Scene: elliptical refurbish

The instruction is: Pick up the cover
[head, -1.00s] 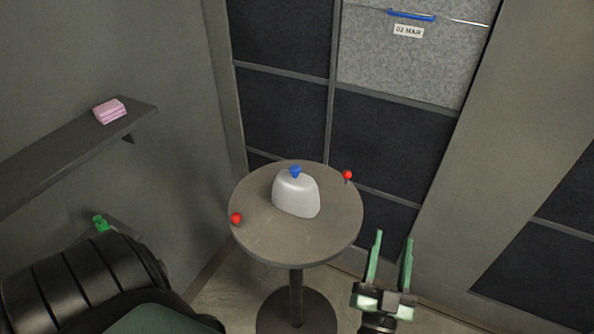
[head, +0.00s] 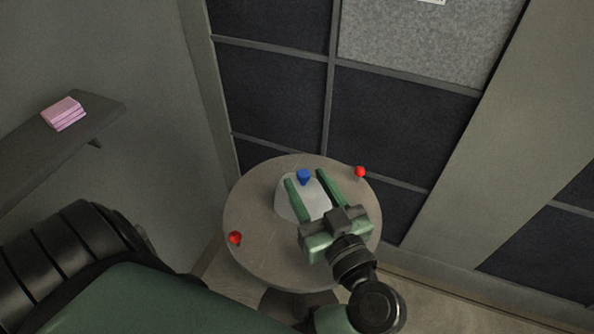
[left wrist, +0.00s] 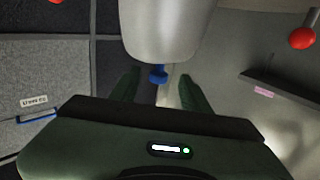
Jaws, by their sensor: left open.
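The cover (head: 288,203) is a whitish dome with a blue knob (head: 303,176) on top. It stands on a round brown table (head: 255,235). My left gripper (head: 306,177) is open, with its green fingers over the cover and one tip on each side of the knob in the picture. In the left wrist view the cover (left wrist: 168,30) fills the top middle, and its knob (left wrist: 157,74) shows between the open fingers, with gaps on both sides. The gripper partly hides the cover in the head view. My right gripper is not in view.
Red balls stand at the table's left (head: 235,238) and back right (head: 360,172) edges. A wall shelf (head: 60,150) at left holds a pink stack (head: 63,113). Dark wall panels (head: 400,125) rise behind the table.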

